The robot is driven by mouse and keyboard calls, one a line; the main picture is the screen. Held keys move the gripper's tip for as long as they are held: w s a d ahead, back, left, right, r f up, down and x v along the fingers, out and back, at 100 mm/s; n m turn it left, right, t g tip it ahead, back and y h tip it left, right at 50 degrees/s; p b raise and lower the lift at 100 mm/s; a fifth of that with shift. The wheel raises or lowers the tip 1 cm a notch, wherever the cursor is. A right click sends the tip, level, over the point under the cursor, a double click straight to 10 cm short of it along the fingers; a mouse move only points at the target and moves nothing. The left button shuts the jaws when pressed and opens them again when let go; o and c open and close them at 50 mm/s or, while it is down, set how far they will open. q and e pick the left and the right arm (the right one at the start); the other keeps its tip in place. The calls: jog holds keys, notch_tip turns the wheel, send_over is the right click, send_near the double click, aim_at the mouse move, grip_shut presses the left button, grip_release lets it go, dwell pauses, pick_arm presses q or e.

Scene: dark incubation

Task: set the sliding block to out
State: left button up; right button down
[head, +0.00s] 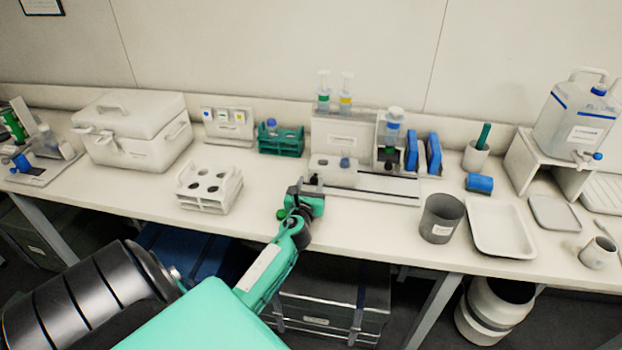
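The sliding block (326,172) looks like a low white block with holes and a small blue-topped item in it. It sits at the left part of a flat track (385,190), in front of a white upright panel (338,130). The track's right part is bare. My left gripper (312,182) is at the front left corner of the block, over the left end of the track. Its fingers are small and dark here, so I cannot tell whether they touch the block or are open or shut. My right gripper is not in view.
A white tube rack (208,190) stands left of my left gripper, with a green rack (281,142) behind. A stand with a bottle (393,125) and blue pads (433,153) are behind the track. A grey cup (441,220) and white tray (500,252) stand to the right.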

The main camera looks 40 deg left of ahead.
pick_arm(q)
jog(key=shift+d, duration=0.15)
jog(key=shift+s+d, duration=0.2)
jog(key=shift+s, duration=0.05)
jog(key=b+v, duration=0.2)
jog(key=v, duration=1.1)
jog(key=shift+s+a, duration=0.15)
